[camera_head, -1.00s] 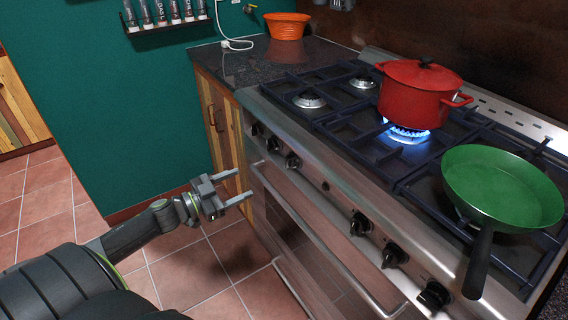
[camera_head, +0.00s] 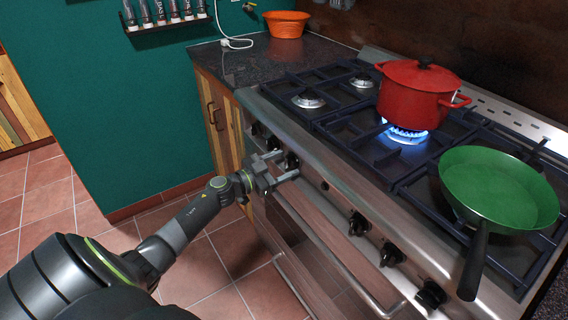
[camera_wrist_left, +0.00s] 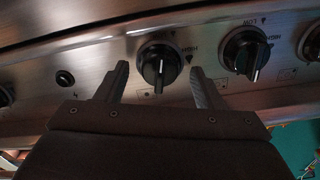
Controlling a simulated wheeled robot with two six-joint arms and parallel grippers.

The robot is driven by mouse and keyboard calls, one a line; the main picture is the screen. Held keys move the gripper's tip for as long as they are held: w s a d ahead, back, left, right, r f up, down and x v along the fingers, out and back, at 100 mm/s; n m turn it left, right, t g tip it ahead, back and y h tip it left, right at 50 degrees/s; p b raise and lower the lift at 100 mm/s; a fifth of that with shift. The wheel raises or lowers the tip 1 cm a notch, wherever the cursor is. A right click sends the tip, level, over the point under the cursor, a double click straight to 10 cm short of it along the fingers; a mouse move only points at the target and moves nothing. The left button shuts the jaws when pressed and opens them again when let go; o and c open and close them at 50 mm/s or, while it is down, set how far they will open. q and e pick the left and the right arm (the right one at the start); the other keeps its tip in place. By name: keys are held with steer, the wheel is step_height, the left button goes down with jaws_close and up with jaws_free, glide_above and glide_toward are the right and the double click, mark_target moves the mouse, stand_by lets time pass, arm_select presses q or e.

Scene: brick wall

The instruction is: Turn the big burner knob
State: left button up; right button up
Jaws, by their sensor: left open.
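A row of black knobs runs along the steel front panel of the stove. I cannot tell from the markings which one is the big burner's. One black knob (camera_head: 292,160) is at my left gripper (camera_head: 284,165), which is open. In the left wrist view this knob (camera_wrist_left: 158,64) sits between the two fingertips of the gripper (camera_wrist_left: 159,84), with a finger on each side and gaps visible. Its pale pointer line points down in that view. Other knobs (camera_head: 358,224) sit farther right along the panel. My right gripper is not in view.
A red pot (camera_head: 412,97) stands over a lit blue flame (camera_head: 408,134). A green pan (camera_head: 500,190) is on the right grates, its handle over the front edge. The oven handle (camera_head: 335,262) runs below the knobs. An orange bowl (camera_head: 287,24) stands on the counter.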

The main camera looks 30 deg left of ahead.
arm_select(q)
steer(key=shift+w+d, duration=0.15)
steer(key=shift+w, duration=0.15)
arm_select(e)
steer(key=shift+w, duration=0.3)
